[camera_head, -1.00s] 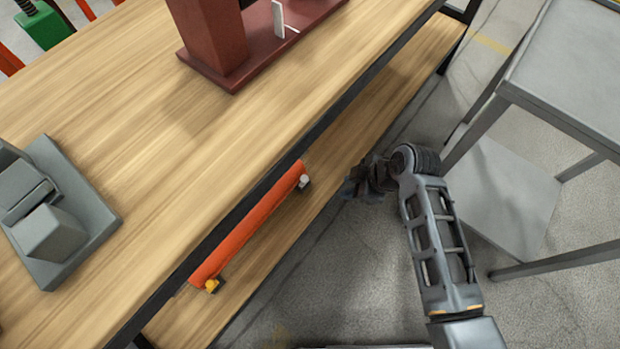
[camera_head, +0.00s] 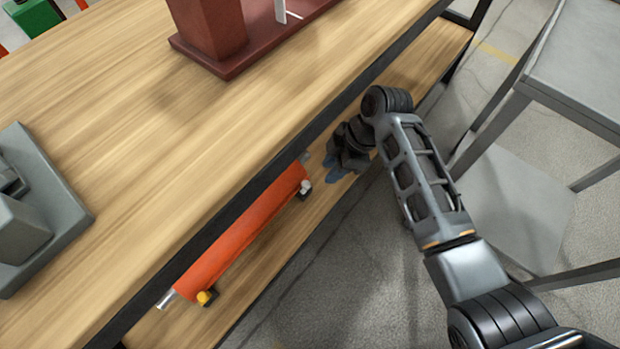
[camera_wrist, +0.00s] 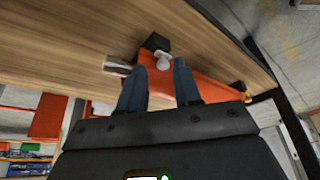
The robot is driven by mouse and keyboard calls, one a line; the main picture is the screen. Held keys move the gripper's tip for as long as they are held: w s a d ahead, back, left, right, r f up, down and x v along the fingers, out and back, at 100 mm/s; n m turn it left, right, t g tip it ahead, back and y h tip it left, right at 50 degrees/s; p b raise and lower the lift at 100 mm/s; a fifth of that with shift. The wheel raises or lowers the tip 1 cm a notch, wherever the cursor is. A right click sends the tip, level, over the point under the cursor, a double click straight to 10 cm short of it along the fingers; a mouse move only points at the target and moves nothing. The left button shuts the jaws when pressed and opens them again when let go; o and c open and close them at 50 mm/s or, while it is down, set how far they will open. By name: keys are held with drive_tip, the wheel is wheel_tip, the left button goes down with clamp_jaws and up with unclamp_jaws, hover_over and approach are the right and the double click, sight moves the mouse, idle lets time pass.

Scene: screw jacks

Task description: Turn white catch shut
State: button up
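The white catch (camera_head: 305,187) sits on a dark block at the upper right end of an orange cylinder (camera_head: 240,234) under the bench top. My gripper (camera_head: 336,170) is just right of the catch in the head view, its blue fingers pointing toward that end. In the wrist view my gripper (camera_wrist: 160,68) is open, with two blue fingers apart. The white catch (camera_wrist: 163,60) shows as a pale knob in the gap between the fingertips. I cannot tell whether either finger touches it. The fingers and gripper body hide part of the orange cylinder (camera_wrist: 215,86).
A yellow catch (camera_head: 207,297) is at the cylinder's other end. The wooden bench top (camera_head: 130,140) overhangs the lower shelf (camera_head: 425,65). A grey stand (camera_head: 585,70) is close on the right of my arm. A dark red press-like frame (camera_head: 213,35) stands on the bench.

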sight(306, 183)
drive_tip(key=a+f, duration=0.1)
drive_tip(key=a+f+b, duration=0.1)
drive_tip(key=a, duration=0.1)
drive_tip(key=a+f+b, duration=0.1)
drive_tip(key=shift+s+a, duration=0.2)
drive_tip(key=shift+s, duration=0.1)
drive_tip(key=shift+x, duration=0.95)
drive_tip(key=shift+r, duration=0.1)
drive_tip(key=shift+c, duration=0.4)
clamp_jaws()
